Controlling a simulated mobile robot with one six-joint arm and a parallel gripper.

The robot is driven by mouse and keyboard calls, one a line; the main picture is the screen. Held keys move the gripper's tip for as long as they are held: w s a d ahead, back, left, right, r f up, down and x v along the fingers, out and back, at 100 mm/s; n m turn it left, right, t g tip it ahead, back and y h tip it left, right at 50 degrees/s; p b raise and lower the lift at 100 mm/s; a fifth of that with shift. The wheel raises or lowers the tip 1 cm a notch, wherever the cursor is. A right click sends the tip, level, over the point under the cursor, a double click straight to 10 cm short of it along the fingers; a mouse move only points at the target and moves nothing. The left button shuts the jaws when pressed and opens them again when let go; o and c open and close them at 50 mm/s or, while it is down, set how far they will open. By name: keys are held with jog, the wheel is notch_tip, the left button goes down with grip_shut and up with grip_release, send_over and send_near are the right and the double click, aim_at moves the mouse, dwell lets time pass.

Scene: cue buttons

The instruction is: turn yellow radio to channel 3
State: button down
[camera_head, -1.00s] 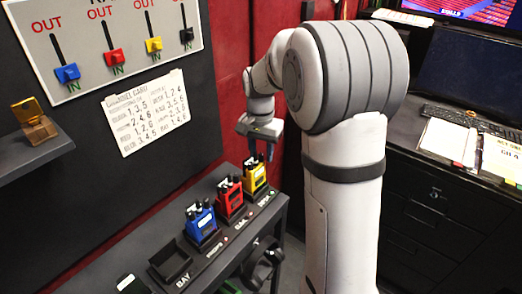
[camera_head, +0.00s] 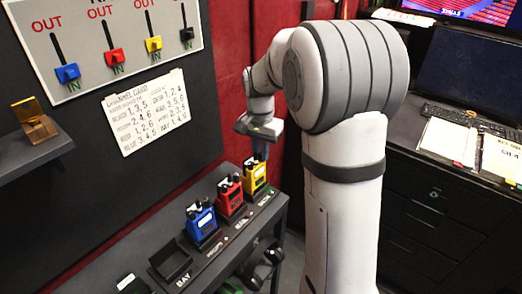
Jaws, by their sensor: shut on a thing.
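The yellow radio (camera_head: 255,179) stands upright in its dock at the far end of the narrow grey shelf, right of the red radio. My gripper (camera_head: 260,155) is over the top right of the yellow radio, its fingers pointing down and shut on a knob there. The knob itself is too small and hidden to make out. The radio's channel setting cannot be read from here.
The red radio (camera_head: 229,198) and blue radio (camera_head: 201,222) stand in docks left of the yellow one, near an empty bay (camera_head: 171,257). A channel card (camera_head: 146,110) and a switch board (camera_head: 105,40) are on the wall. A desk (camera_head: 440,200) is at right.

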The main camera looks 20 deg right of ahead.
jog(key=m, duration=0.4)
jog(key=shift+m, duration=1.6)
jog(key=c, duration=1.4)
grip_release()
notch_tip(320, 180, up, 8)
jog(key=shift+w+f, duration=0.1)
